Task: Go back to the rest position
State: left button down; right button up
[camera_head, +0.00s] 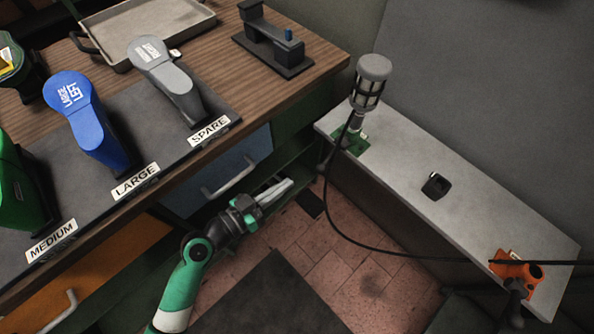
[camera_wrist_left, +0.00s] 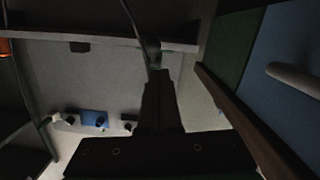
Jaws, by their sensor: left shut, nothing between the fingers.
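My left gripper (camera_head: 284,190) comes up from the bottom of the head view on my green and grey arm. Its pale fingers are together with nothing between them. It is over the floor side of the workbench, near the blue drawer (camera_head: 222,172), and appears apart from it. In the left wrist view my left gripper's dark fingers (camera_wrist_left: 160,85) point up the picture, closed and empty. My right gripper does not show clearly in either view.
The wooden workbench (camera_head: 300,40) holds shoe lasts on a dark mat, including a blue one (camera_head: 75,95) and a grey one (camera_head: 160,65), plus a metal tray (camera_head: 150,32). At right, a grey shelf (camera_head: 420,165) carries a caged lamp-like tool (camera_head: 370,80) with a black cable and an orange item (camera_head: 515,268).

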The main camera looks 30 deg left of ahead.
pick_arm(q)
jog(key=shift+s+a+f, duration=0.15)
jog(key=shift+s+a, duration=0.05)
jog(key=shift+s, duration=0.3)
